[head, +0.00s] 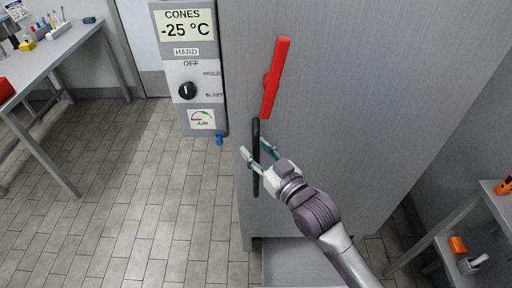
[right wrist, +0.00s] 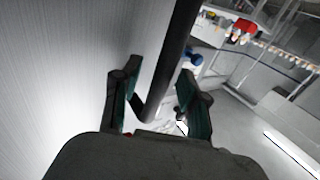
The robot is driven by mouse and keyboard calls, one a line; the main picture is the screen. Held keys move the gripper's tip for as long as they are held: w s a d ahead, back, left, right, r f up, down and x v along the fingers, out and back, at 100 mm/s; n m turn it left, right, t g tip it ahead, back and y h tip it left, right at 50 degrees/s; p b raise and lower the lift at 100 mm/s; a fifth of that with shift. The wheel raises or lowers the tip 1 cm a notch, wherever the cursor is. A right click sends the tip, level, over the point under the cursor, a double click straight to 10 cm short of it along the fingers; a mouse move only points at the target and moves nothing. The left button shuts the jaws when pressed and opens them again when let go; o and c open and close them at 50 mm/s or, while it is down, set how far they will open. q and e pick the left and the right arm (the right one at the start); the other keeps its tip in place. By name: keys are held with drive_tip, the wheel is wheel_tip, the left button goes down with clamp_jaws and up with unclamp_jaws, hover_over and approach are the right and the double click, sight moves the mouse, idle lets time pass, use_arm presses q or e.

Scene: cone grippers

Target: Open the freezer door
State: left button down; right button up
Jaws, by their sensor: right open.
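The freezer's grey door (head: 350,90) is shut and fills the middle and right of the head view. A red lever (head: 275,78) is mounted on it near its left edge, tilted slightly. Below the lever is an upright black bar handle (head: 256,128), also seen in the right wrist view (right wrist: 178,45). My right gripper (head: 254,149) is at the handle, its green-padded fingers open on either side of the bar. In the right wrist view the bar runs between the spread fingers (right wrist: 160,75); I cannot tell whether either touches it. My left gripper is out of view.
A control panel (head: 190,70) reading "CONES -25 °C", with a black knob (head: 187,90), stands left of the door. A blue fitting (head: 219,139) is below it. A table (head: 45,55) is at far left, a shelf (head: 460,225) at right. The tiled floor (head: 130,190) at left is clear.

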drive_tip(key=shift+w+a, duration=0.1)
drive_tip(key=shift+w, duration=0.05)
clamp_jaws()
idle(0.4)
